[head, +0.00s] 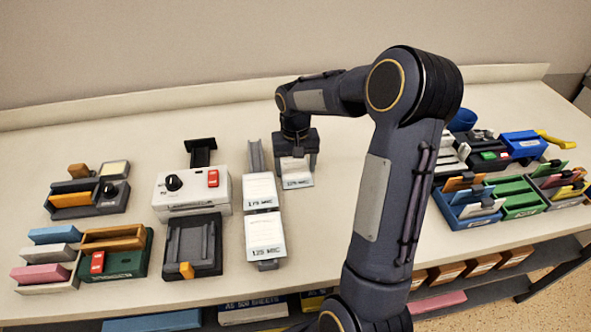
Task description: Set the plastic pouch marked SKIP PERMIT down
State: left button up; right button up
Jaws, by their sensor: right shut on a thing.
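My right gripper (298,155) points down over the table, right of the pouch rack, and is shut. At its fingertips is a flat white pouch (297,178) with a small dark printed label that looks like "125 MIC". I cannot read SKIP PERMIT on it or anywhere else. The gripper hides its upper part, and I cannot tell whether its lower edge touches the table. My left gripper is not in view.
Left of the gripper a grey rack (255,155) holds white packs marked 175 MIC (261,192) and 125 MIC (265,236). A white laminator-like machine (191,193) stands further left. Coloured card trays (519,197) are at right. The table (325,225) is bare in front of the gripper.

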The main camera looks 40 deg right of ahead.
aim_at(296, 172)
jog(key=shift+r, duration=0.55)
notch_tip(296, 172, up, 2)
jog(key=shift+r, duration=0.2)
jog(key=s+a+r+b, duration=0.2)
jog(key=s+a+r, duration=0.7)
jog(key=s+a, duration=0.1)
jog(key=shift+r, duration=0.25)
jog(key=shift+s, duration=0.1)
